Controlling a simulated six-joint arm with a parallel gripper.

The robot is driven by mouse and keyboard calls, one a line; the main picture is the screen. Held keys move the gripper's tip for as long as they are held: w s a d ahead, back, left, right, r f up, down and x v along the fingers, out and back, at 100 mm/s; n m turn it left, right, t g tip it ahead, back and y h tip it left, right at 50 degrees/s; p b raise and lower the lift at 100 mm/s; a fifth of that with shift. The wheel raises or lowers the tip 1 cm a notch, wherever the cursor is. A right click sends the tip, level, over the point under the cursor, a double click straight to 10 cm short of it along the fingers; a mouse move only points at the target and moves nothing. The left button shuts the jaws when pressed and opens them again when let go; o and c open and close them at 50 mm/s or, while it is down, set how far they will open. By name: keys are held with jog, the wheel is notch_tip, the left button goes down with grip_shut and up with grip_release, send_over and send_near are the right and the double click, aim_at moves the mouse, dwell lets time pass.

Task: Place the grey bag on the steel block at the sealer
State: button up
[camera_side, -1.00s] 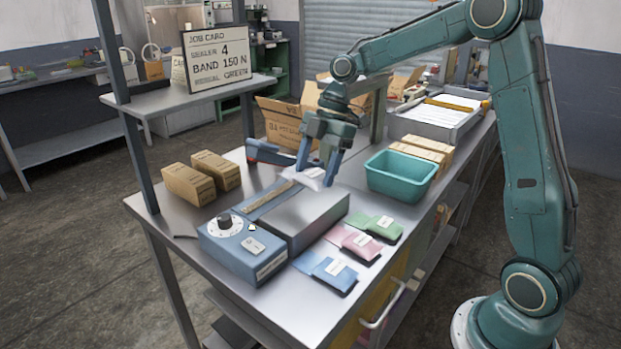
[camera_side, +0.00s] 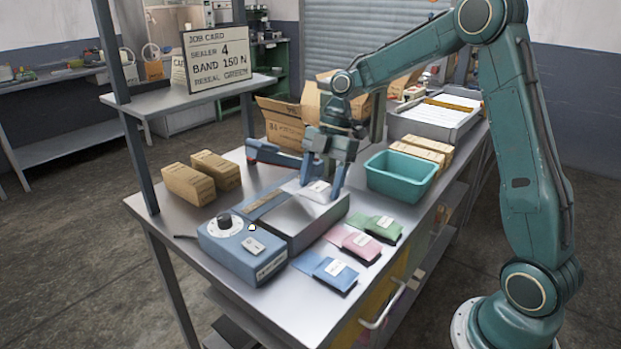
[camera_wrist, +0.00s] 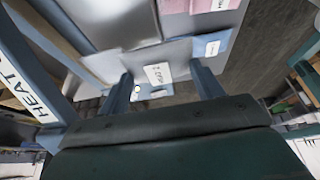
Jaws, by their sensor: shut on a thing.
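The grey bag (camera_side: 318,190), with a white label, is between the fingers of my gripper (camera_side: 322,183). My gripper is shut on it, pointing down, at the far end of the steel block (camera_side: 300,222). The bag is at or just over the block's top; I cannot tell if it touches. The block is part of the blue sealer (camera_side: 243,252), which has a round dial.
Blue (camera_side: 333,273), pink (camera_side: 360,244) and green (camera_side: 383,228) pouches lie right of the block. A teal bin (camera_side: 402,180) stands behind them. Small cartons (camera_side: 190,184) stand at left. A job card (camera_side: 216,59) reads sealer 4, band 150 N, reseal green.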

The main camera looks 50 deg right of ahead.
aim_at(324, 184)
jog(key=shift+f, duration=0.1)
jog(key=shift+f, duration=1.9)
jog(key=shift+f, duration=0.1)
jog(key=o, duration=1.1)
jog(key=shift+v, duration=6.1)
jog(key=shift+a, duration=0.1)
jog(key=shift+a, duration=0.1)
